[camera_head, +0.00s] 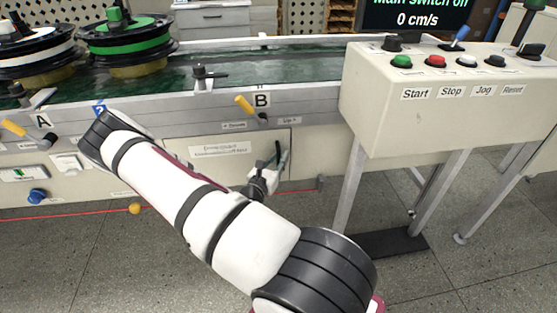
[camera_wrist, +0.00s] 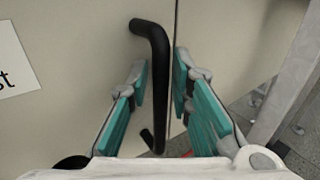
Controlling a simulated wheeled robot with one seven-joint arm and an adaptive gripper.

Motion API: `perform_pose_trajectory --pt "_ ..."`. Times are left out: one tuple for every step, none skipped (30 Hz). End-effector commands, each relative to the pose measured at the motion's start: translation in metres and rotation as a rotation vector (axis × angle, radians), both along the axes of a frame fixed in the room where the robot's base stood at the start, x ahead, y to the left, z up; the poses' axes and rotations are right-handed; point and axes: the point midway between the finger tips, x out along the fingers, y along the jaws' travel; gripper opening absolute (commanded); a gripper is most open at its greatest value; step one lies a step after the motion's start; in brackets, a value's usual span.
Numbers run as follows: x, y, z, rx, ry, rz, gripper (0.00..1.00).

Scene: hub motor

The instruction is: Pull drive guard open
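The drive guard (camera_head: 235,168) is a cream panel with a white label on the front of the conveyor, in the head view. My arm hides its lower part. In the wrist view its face (camera_wrist: 75,110) fills the left side, with a dark seam at its right edge. A black bar handle (camera_wrist: 159,75) stands upright near that seam. My gripper (camera_wrist: 160,82) is open, with one teal-padded finger on each side of the handle. The handle appears apart from the right pad; contact with the left pad cannot be told. In the head view my gripper (camera_head: 265,177) is in front of the guard's right edge.
A control box (camera_head: 440,115) with Start, Stop, Jog and Reset buttons stands on legs at the right. Yellow lever B (camera_head: 244,104) sits above the guard. A red cord (camera_head: 70,214) runs low along the front. Open floor lies before the conveyor.

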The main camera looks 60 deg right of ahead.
Motion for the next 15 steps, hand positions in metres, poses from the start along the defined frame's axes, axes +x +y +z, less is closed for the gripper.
perform_pose_trajectory --pt "0.0001 0.0001 0.0001 0.0 0.0 0.0 0.2" --pt "0.0001 0.0001 0.0002 0.0 0.0 0.0 0.2" --pt "0.0001 0.0001 0.0002 0.0 0.0 0.0 0.2" --pt "0.0001 0.0002 0.0002 0.0 0.0 0.0 0.15" --pt "0.0001 0.0002 0.0002 0.0 0.0 0.0 0.09" --pt "0.0001 0.0003 0.0001 0.0 0.0 0.0 0.0" --pt "0.0001 0.0003 0.0001 0.0 -0.001 0.0 0.0" --pt "0.0001 0.0003 0.0001 0.0 -0.001 0.0 0.0" --pt "0.0001 0.0003 0.0001 0.0 -0.001 0.0 0.0" --pt "0.0001 0.0004 0.0001 0.0 -0.001 0.0 0.0" --pt "0.0001 0.0004 0.0001 0.0 -0.001 0.0 0.0" --pt "0.0001 0.0004 0.0001 0.0 -0.001 0.0 0.0" --pt "0.0 0.0006 0.0001 0.0 -0.001 0.0 0.0" --pt "-0.0001 0.0008 0.0 0.0 -0.001 -0.001 0.0" --pt "-0.0005 0.0016 0.0 0.0 -0.001 -0.003 0.0"
